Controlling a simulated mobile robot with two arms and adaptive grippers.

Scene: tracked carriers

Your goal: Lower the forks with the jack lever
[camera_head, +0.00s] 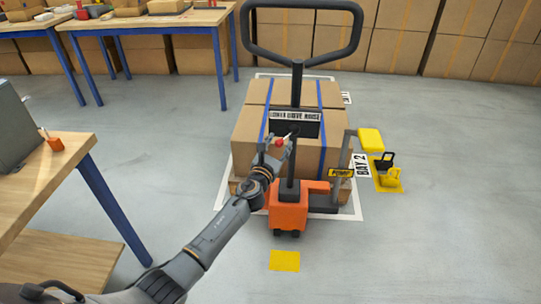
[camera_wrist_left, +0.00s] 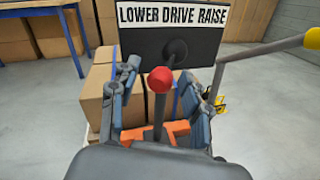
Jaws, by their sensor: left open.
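The jack lever (camera_wrist_left: 160,80) has a red ball knob and sits below a black plate (camera_wrist_left: 170,45) labelled "LOWER DRIVE RAISE". The red knob also shows in the head view (camera_head: 279,142). My left gripper (camera_head: 277,148) is at the lever. In the left wrist view its fingers (camera_wrist_left: 163,100) are open, one on each side of the knob, with gaps to it. The orange pallet jack (camera_head: 287,208) stands under the black handle loop (camera_head: 303,60). The forks are hidden beneath the load. My right gripper is not in view.
Strapped cardboard boxes (camera_head: 336,100) stand on a pallet behind the jack. A workbench (camera_head: 42,185) is close on the left. The floor at right is mostly clear.

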